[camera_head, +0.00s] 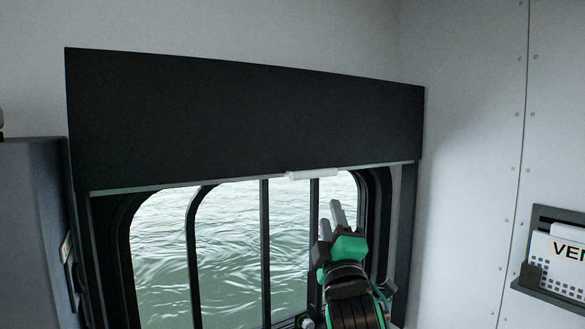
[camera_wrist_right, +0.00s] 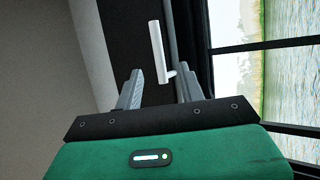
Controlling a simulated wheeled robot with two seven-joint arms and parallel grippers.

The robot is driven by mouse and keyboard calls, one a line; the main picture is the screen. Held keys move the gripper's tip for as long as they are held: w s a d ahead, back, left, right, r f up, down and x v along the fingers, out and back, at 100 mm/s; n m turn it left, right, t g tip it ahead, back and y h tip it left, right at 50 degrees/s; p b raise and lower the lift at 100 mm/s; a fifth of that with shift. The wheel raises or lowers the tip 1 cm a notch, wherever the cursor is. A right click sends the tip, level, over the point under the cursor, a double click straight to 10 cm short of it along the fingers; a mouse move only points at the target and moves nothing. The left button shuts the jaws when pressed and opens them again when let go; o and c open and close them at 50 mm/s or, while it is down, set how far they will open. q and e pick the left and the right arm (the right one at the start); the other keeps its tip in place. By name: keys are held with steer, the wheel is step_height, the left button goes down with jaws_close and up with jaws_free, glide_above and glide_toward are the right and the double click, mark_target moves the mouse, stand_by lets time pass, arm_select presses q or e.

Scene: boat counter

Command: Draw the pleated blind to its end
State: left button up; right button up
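The pleated blind shows in the head view as a pale bottom rail (camera_head: 230,181) along the lower edge of a wide black panel (camera_head: 240,115) above the window. A white handle (camera_head: 312,174) sits on the rail, right of the middle. My right gripper (camera_head: 337,212) is below the handle and slightly right of it, fingers pointing up. In the right wrist view the gripper (camera_wrist_right: 160,88) is open and empty. The white handle (camera_wrist_right: 156,50) lies ahead of the fingertips, in line with the gap between them. My left gripper is not in view.
The window (camera_head: 230,250) with dark vertical bars is open to view below the rail, water behind it. A dark grey cabinet-like box (camera_head: 30,230) stands at the left. A wall rack (camera_head: 553,285) with a lettered card is on the right wall, away from the gripper.

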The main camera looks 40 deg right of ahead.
mark_target(323, 176)
steer(key=p+x, duration=0.3)
steer(key=x, duration=0.3)
steer(key=p+x, duration=0.2)
steer(key=x, duration=0.4)
steer(key=shift+d+r+p, duration=0.1)
steer(key=shift+r+p, duration=0.3)
steer(key=shift+r, duration=0.05)
steer(key=shift+w+d+r, duration=0.2)
steer(key=shift+w+d, duration=0.1)
steer(key=shift+w, duration=0.2)
steer(key=shift+c, duration=0.4)
